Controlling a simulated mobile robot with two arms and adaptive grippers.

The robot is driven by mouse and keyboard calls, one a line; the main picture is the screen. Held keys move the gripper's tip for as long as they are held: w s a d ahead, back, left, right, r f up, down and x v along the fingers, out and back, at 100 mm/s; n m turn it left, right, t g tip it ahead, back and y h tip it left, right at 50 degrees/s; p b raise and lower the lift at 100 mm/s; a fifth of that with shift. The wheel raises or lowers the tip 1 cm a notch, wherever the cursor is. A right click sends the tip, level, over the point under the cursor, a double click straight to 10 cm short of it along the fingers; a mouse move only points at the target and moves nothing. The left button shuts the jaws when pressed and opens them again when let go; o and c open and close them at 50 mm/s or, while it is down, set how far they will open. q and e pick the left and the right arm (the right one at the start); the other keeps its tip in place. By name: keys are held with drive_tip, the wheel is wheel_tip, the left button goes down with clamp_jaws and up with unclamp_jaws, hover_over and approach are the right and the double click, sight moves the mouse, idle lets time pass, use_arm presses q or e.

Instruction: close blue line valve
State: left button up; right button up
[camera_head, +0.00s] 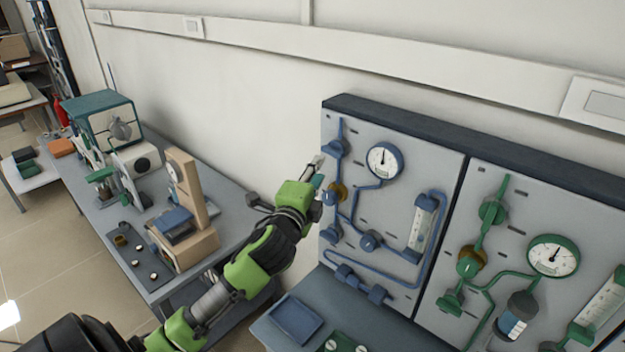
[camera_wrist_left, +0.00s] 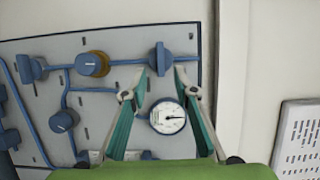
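The blue line runs over the left grey panel (camera_head: 395,215). Several blue fittings sit on it: a top valve (camera_head: 335,147), a knob with a brass collar (camera_head: 333,193), a lower valve (camera_head: 330,233) and a knob by the middle (camera_head: 370,240). My left gripper (camera_head: 317,172) is at the panel's upper left edge, beside the top valve. In the left wrist view its teal fingers (camera_wrist_left: 163,72) are apart, with the top valve (camera_wrist_left: 159,58) in the gap just beyond the tips. I cannot tell whether they touch it. My right gripper is not in view.
A blue-rimmed gauge (camera_head: 384,160) is close to the fingers. A second panel with green pipes (camera_head: 540,270) stands at the right. A blue tray (camera_head: 297,320) lies on the bench below. The left bench (camera_head: 120,215) carries several instruments. The wall is close behind.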

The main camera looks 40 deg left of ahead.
use_arm(q)
drive_tip(key=shift+v, duration=1.7)
